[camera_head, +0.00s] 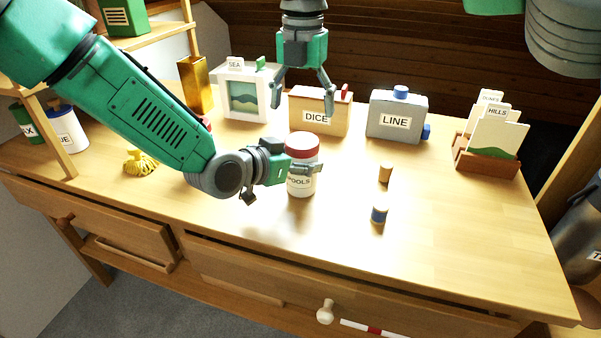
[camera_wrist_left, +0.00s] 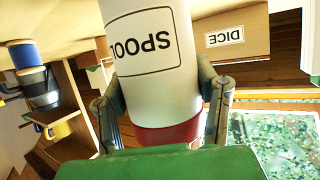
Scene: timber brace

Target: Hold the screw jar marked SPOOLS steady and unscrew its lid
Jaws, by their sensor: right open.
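The SPOOLS jar (camera_head: 301,185), white with a red lid (camera_head: 302,146), stands upright on the table; the lid is on it. My left gripper (camera_head: 304,170) comes in from the left at the jar's upper body, one finger crossing its front. In the left wrist view, the jar (camera_wrist_left: 158,60) appears upside down, its label partly cut off, with the two fingers (camera_wrist_left: 163,95) against its opposite sides. The red lid (camera_wrist_left: 165,132) there is partly hidden by my green gripper body. My right gripper (camera_head: 303,106) hangs open and empty above and behind the lid, fingers pointing down.
Behind the jar stand the DICE box (camera_head: 333,117), a SEA picture box (camera_head: 270,85) and the LINE box (camera_head: 385,125). Two small spools (camera_head: 386,173) (camera_head: 379,214) stand to the right. Yellow cord (camera_head: 141,163) lies left. The table front is clear.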

